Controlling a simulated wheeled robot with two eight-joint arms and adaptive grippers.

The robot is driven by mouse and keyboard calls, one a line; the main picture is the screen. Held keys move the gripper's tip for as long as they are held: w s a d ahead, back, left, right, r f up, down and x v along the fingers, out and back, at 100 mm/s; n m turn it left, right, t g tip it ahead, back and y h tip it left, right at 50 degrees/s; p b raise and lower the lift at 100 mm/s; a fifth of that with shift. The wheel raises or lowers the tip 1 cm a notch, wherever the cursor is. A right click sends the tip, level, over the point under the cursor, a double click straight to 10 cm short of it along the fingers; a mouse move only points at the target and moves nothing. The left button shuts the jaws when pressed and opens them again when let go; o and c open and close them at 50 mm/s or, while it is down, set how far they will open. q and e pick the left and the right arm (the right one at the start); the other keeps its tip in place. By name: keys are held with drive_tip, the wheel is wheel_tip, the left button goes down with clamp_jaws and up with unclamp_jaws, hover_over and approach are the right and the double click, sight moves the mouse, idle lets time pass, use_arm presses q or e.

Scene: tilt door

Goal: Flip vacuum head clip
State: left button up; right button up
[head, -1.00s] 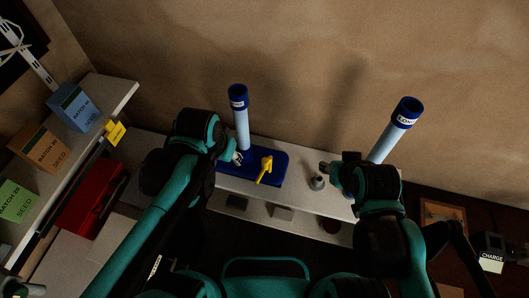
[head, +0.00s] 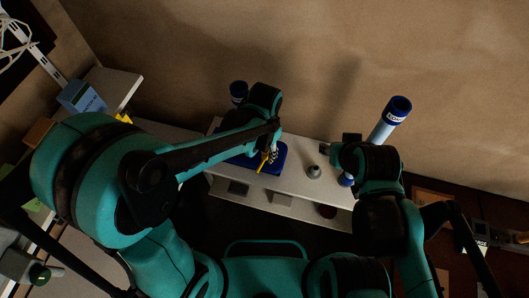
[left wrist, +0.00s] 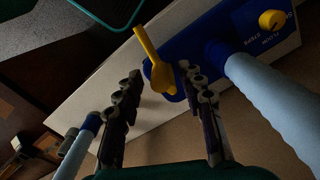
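The blue vacuum head (head: 277,163) lies on the white shelf, with a pale blue tube (left wrist: 268,98) rising from it. Its yellow clip (head: 262,164) also shows in the left wrist view (left wrist: 148,48), sticking out past the blue edge. My left gripper (head: 271,151) is over the head. In the left wrist view its fingers (left wrist: 161,76) are apart, with the clip's rounded base between the tips; I cannot tell whether they touch it. My right gripper (head: 326,148) is over the shelf to the right, away from the clip; its fingers are too small to read.
A second blue tube (head: 388,121) stands at the right, partly behind my right arm. A small grey knob-like object (head: 314,172) sits on the white shelf (head: 296,187) between the two. A yellow knob (left wrist: 271,19) is on the head's far end. The wall is close behind.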

use_arm(q)
drive_tip(key=shift+f, duration=0.45)
clamp_jaws()
